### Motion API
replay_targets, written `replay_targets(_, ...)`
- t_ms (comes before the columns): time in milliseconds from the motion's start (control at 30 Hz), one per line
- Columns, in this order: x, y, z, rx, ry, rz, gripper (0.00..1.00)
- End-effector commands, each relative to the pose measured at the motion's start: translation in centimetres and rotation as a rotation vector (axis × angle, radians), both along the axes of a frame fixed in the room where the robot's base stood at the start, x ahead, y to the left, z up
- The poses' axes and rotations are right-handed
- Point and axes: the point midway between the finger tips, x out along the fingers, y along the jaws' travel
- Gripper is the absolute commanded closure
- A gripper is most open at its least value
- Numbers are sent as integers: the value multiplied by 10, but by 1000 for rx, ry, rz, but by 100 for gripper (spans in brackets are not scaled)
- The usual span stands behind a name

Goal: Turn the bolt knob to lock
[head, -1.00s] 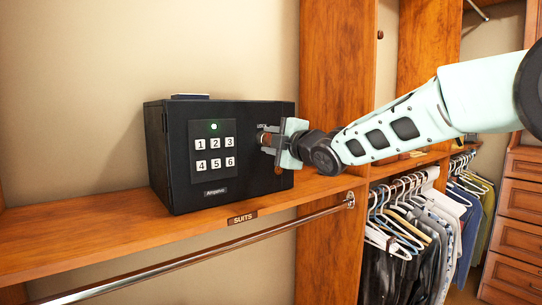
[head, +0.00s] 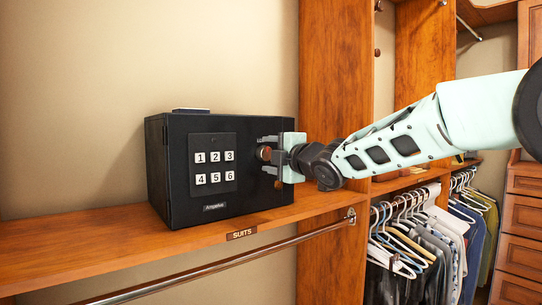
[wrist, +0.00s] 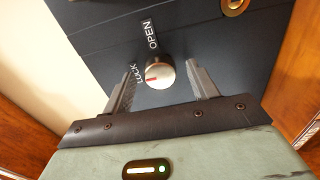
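A black safe (head: 215,135) stands on the wooden shelf. Its round bolt knob (wrist: 159,72) shows in the wrist view, with a silvery face and a red mark on the side by the LOCK label (wrist: 137,73). The OPEN label (wrist: 151,34) is above the knob. The knob also shows in the head view (head: 263,153), at the safe's right side. My gripper (wrist: 163,82) is open, with one finger on each side of the knob and visible gaps to it. It is at the safe's front in the head view (head: 268,154).
The safe's keypad (head: 214,165) is left of my gripper, with no light showing. A brass fitting (wrist: 235,5) is near the knob. A wooden upright (head: 330,90) stands just right of the safe. A metal rail (head: 240,258) runs below the shelf. Hanging clothes (head: 420,240) are at right.

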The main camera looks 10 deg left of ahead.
Motion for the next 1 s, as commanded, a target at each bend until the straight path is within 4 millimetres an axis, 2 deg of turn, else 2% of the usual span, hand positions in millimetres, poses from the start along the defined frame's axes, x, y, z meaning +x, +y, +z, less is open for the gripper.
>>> replay_targets(267,-1,-1,0,1,1,0,42)
replay_targets(433,-10,-10,-1,0,0,0,42)
replay_targets(1000,-97,-100,-1,0,-1,-1,42)
